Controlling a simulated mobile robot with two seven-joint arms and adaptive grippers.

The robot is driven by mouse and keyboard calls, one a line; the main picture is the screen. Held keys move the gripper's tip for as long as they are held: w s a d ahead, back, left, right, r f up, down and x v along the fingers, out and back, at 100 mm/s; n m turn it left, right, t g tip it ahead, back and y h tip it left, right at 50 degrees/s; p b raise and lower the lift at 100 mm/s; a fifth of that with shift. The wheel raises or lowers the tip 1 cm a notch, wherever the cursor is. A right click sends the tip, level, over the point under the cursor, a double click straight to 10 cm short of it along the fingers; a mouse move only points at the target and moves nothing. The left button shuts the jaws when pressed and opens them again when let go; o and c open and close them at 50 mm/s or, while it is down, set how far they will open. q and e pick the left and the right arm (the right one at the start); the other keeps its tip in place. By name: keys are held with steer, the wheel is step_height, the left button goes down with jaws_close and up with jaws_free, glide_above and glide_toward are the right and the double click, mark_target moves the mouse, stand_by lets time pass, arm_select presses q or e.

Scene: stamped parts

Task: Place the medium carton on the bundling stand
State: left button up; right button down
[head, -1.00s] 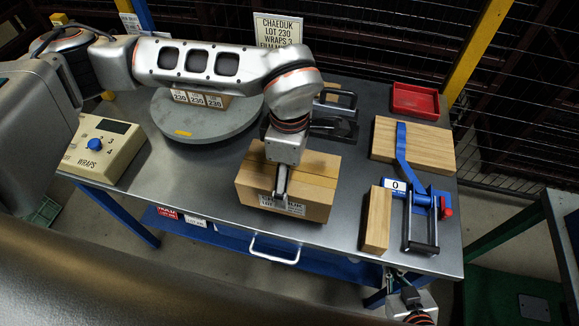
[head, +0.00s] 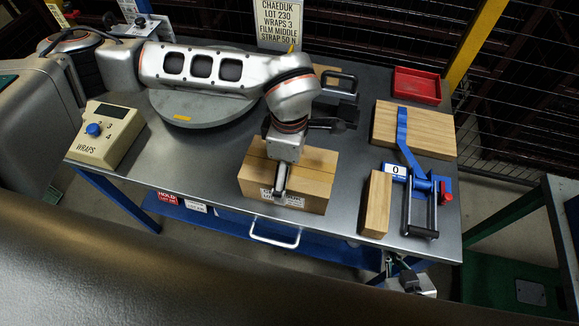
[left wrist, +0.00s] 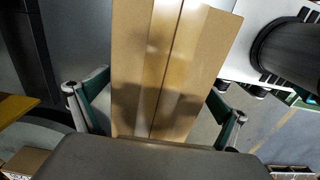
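A brown carton (head: 312,186) with a white label on its front, which I take to be the medium carton, is at the middle front of the table. My left gripper (head: 281,180) straddles it from above, one finger against its front face. In the left wrist view the carton (left wrist: 160,70) fills the space between the finger pads, which meet its sides. Whether its underside touches the table is unclear. The likely bundling stand, wooden blocks (head: 420,125) with a blue strap arm and a "0" counter (head: 396,171), is at the right. My right gripper (head: 408,280) is low beyond the front edge, its fingers unclear.
A grey turntable (head: 195,112) is at the back left, partly behind my arm. A wraps dial box (head: 107,137) sits at the left corner. A red tray (head: 416,85) and black tool (head: 335,120) are at the back. Bare metal separates carton and blocks.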

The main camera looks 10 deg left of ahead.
arm_select(q)
steer(key=shift+r, duration=0.2)
step_height(320, 180, up, 12)
steer(key=shift+f, duration=0.1)
stand_by(0.4)
stand_by(0.4)
